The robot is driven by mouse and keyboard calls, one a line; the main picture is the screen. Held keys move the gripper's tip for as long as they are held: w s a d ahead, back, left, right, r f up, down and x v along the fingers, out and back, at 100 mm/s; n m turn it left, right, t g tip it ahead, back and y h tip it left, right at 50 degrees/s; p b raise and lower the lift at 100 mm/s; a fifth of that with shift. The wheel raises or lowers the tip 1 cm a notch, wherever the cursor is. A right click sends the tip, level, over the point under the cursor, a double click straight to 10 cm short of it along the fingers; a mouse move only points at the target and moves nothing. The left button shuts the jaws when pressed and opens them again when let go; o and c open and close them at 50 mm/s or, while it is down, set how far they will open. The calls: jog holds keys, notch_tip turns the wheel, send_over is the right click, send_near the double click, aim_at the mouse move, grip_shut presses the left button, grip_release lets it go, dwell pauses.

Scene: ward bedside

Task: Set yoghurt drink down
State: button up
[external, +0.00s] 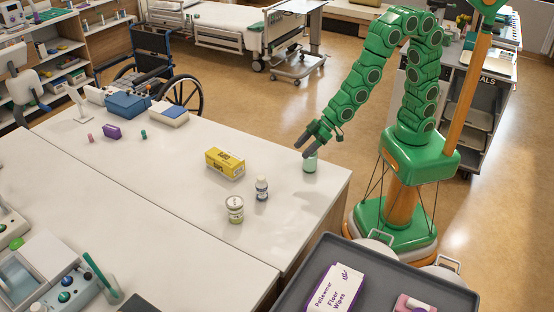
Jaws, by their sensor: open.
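A small pale green and white container (310,163), which looks like the yoghurt drink, stands upright on the white table (300,215) near its right edge. Its label is too small to read. My gripper (306,146) is open, with its dark fingers at the top of this container. The fingers hide part of its top, and I cannot tell whether they touch it.
A grey tray (400,279) with boxes is in front. The table between the tub and its right edge is clear.

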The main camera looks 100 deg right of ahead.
jog(key=s+d+r+g, duration=0.3)
jog(key=s, duration=1)
jog(key=s+d+r+m+g+h, duration=0.1)
jog(key=s+d+r+g, duration=0.3)
jog(key=s, duration=0.9)
jog(key=s+d+r+g, duration=0.3)
jog(key=s+d+g, duration=0.1)
jog(key=s, duration=0.9)
jog(key=shift+s+d+r+h, duration=0.15)
jog(key=shift+r+h, duration=0.15)
jog(key=shift+r, duration=0.1)
